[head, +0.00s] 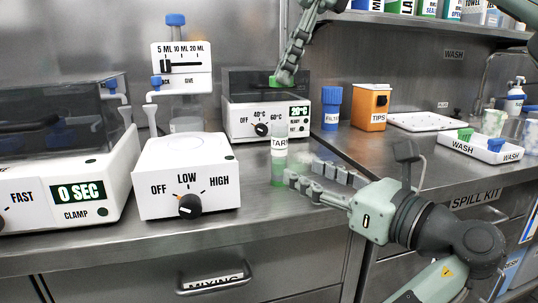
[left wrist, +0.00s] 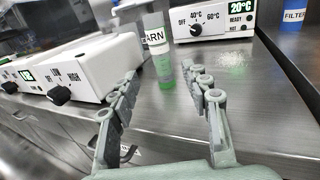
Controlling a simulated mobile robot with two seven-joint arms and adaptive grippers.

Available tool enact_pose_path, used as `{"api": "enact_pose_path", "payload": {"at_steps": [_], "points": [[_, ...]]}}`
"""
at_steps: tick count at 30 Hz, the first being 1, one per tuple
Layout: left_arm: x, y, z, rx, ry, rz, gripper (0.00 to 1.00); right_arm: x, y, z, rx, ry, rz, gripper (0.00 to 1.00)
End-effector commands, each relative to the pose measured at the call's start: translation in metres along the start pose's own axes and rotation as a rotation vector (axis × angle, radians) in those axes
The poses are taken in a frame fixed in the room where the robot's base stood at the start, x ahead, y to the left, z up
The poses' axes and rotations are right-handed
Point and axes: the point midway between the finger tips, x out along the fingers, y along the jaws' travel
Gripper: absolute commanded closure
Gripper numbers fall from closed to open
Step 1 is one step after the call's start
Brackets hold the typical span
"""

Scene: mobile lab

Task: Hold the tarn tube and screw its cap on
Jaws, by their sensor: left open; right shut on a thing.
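The tarn tube (head: 279,160) stands upright on the steel counter, with a white label and green contents low inside; its top looks bare. It also shows in the left wrist view (left wrist: 164,68). My left gripper (head: 304,172) is low over the counter, its fingers spread and pointing at the tube. In the left wrist view the tube appears between the fingertips (left wrist: 160,77); I cannot tell whether either touches it. My right gripper (head: 287,77) is shut on a green cap (head: 279,82), held above the tube and apart from it.
A mixer (head: 187,180) stands left of the tube, a clamp machine (head: 60,185) farther left. A heater (head: 250,118) is behind it. A blue filter bottle (head: 331,108) and orange tips box (head: 370,107) stand back right. A wash tray (head: 480,147) is far right.

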Motion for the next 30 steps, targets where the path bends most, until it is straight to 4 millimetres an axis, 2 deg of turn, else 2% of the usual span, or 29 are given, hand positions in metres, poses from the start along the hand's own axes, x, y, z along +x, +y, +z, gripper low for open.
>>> {"api": "enact_pose_path", "payload": {"at_steps": [13,17,23,30], "points": [[-0.001,-0.001,0.001,-0.002,0.000,-0.003,0.53,0.000,0.000,0.000,0.000,0.000,0.000,0.77],[0.005,0.000,0.000,-0.002,0.003,-0.002,0.53,0.000,0.000,0.000,0.000,0.000,0.000,0.77],[0.033,0.000,-0.001,0.000,0.004,0.000,0.53,0.000,0.000,0.000,0.000,0.000,0.000,0.77],[0.080,0.000,0.000,-0.001,0.000,-0.001,0.53,0.000,0.000,0.000,0.000,0.000,0.000,0.77]]}}
